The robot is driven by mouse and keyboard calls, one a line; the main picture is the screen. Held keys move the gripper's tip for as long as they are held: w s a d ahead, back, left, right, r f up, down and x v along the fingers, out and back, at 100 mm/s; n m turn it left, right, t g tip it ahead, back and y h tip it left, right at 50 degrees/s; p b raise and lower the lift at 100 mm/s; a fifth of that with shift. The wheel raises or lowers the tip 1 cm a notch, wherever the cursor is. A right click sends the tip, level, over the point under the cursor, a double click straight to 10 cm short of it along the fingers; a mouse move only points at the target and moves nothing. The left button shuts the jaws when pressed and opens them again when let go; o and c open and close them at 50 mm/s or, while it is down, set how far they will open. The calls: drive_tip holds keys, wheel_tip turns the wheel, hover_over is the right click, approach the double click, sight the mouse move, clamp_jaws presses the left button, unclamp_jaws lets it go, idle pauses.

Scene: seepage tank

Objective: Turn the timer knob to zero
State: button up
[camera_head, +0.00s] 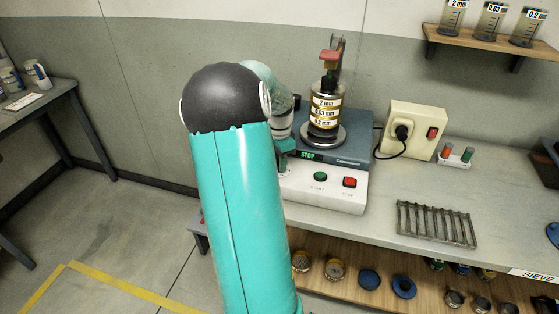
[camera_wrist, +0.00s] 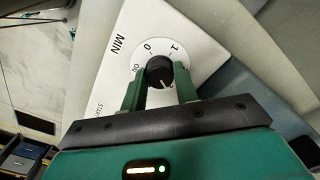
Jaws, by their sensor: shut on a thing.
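The timer knob (camera_wrist: 156,68) is a round black knob on a white dial plate (camera_wrist: 181,28) marked MIN, ON, 0 and 1. A small light mark shows at the knob's lower right edge in the wrist view. My gripper (camera_wrist: 159,78) has its green fingers on either side of the knob and is shut on it. In the head view my gripper (camera_head: 286,152) is at the left side of the sieve shaker (camera_head: 325,190); my arm hides the knob there.
A sieve stack (camera_head: 325,108) stands clamped on the shaker. A green button (camera_head: 320,176) and a red button (camera_head: 349,182) are on its front. A beige socket box (camera_head: 414,130) and a metal rack (camera_head: 436,223) are on the bench to the right.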

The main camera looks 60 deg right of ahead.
drive_tip(key=n, duration=2.3)
drive_tip(key=shift+n, duration=0.4)
idle(0.3)
drive_tip(key=o, duration=1)
